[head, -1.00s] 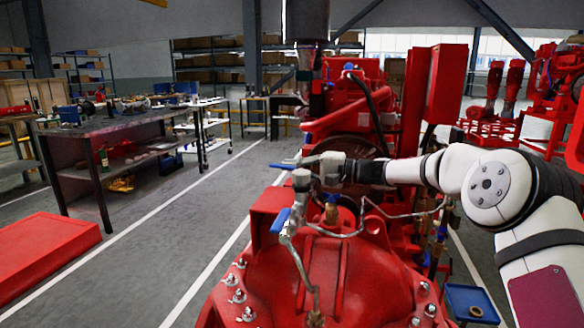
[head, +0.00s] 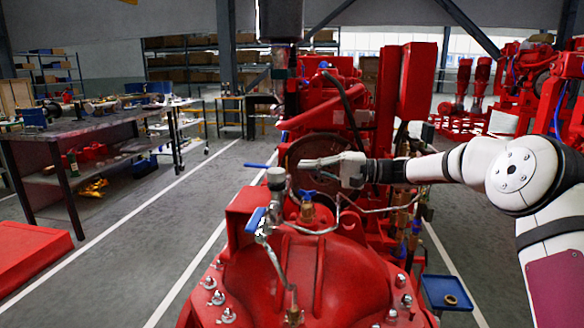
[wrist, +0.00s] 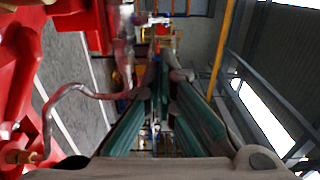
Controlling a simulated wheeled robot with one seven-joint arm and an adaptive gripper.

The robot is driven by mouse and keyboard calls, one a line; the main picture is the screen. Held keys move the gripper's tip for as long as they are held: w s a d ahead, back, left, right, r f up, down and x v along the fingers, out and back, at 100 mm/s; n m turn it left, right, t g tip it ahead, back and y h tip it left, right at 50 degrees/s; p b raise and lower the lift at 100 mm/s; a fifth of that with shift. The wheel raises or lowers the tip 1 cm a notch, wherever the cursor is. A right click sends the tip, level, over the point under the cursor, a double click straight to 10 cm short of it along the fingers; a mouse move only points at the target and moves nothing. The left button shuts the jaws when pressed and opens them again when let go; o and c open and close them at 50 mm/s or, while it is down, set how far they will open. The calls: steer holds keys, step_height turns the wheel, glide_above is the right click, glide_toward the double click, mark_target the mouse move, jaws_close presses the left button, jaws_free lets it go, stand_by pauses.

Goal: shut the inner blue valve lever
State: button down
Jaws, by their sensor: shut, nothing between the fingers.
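Several blue levers are on the red pump's pipework in the head view. One blue lever (head: 260,165) points left, level, above the grey round fitting (head: 276,179). Another blue lever (head: 255,220) hangs slanting on the pump's left side. A small blue handle (head: 307,193) tops a brass valve (head: 307,211), just behind and right of the grey fitting. I cannot tell for certain which lever is the inner one. My gripper (head: 302,164) is shut and empty, pointing left above the brass valve, apart from it. Its closed fingers fill the middle of the wrist view (wrist: 162,80).
The red pump casing (head: 330,270) stands below, with bolts around its flange. A thin bent pipe (head: 350,208) runs under my gripper, and a pipe (wrist: 75,92) shows left in the wrist view. A workbench (head: 90,135) stands far left. The aisle between is clear.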

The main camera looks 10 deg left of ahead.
steer(key=shift+w+n+g+p, duration=0.75)
steer(key=shift+w+p, duration=1.05)
steer(key=shift+w, duration=1.05)
steer(key=s+a, duration=0.4)
steer(key=a, duration=0.6)
steer(key=shift+s+a+r+p, duration=0.15)
steer(key=shift+p, duration=0.2)
steer(key=shift+s, duration=0.1)
